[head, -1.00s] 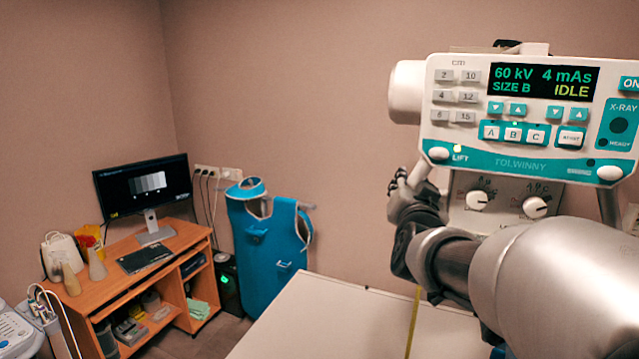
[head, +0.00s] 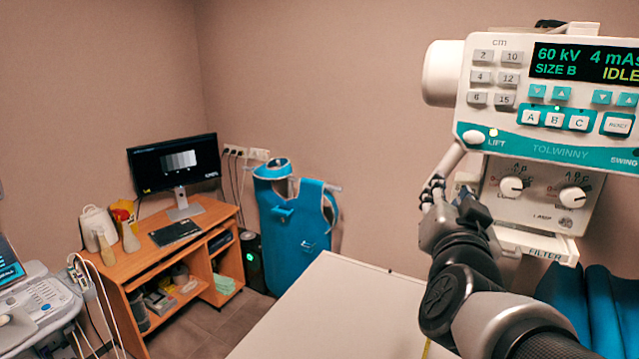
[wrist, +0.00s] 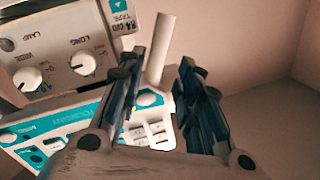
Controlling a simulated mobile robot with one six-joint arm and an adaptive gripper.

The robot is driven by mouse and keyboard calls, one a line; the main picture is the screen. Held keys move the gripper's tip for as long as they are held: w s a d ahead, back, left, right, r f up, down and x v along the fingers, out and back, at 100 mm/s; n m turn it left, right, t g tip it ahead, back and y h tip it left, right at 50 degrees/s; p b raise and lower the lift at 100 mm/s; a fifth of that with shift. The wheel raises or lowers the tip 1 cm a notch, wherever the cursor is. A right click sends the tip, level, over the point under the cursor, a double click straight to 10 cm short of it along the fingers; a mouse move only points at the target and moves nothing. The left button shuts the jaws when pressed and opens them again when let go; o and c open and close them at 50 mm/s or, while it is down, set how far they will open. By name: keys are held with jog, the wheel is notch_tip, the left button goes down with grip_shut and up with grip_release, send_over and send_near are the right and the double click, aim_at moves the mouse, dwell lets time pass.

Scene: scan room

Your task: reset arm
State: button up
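My arm reaches forward at the right of the head view. My gripper (head: 434,186) is at its end, in front of the left side of the X-ray unit's lower knob panel. In the wrist view my gripper (wrist: 160,85) shows two dark fingers spread apart with nothing held between them. The X-ray control panel (head: 560,142) reads 60 kV, 4 mAs, SIZE B and IDLE. A pale bar (wrist: 160,48) of the unit shows beyond the gap between the fingers. I cannot tell whether the gripper touches the unit.
A white table (head: 335,310) lies below the arm. A wooden desk (head: 190,237) with a monitor (head: 173,163) stands at the left back. A blue apron (head: 295,230) hangs on the wall. An ultrasound machine (head: 40,300) stands at the far left. Blue upholstery (head: 610,300) is at the right.

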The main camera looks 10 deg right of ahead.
jog(key=s+a+f+n+g+y+b, duration=0.2)
jog(key=s+a+f+n+y+b, duration=0.15)
jog(key=a+f, duration=0.4)
jog(key=s+a+f+n+g+y+b, duration=0.3)
jog(key=s+a+f+y, duration=0.1)
jog(key=f, duration=0.6)
jog(key=s+f+n+g+b, duration=0.2)
jog(key=s+f+g+b, duration=0.2)
jog(key=s+f, duration=1)
jog(key=s+g, duration=0.2)
jog(key=g, duration=0.1)
jog(key=shift+d+f+n+h+b, duration=0.2)
jog(key=shift+f+n+h+b, duration=0.15)
jog(key=shift+b, duration=0.05)
jog(key=shift+w, duration=0.1)
jog(key=shift+c, duration=0.2)
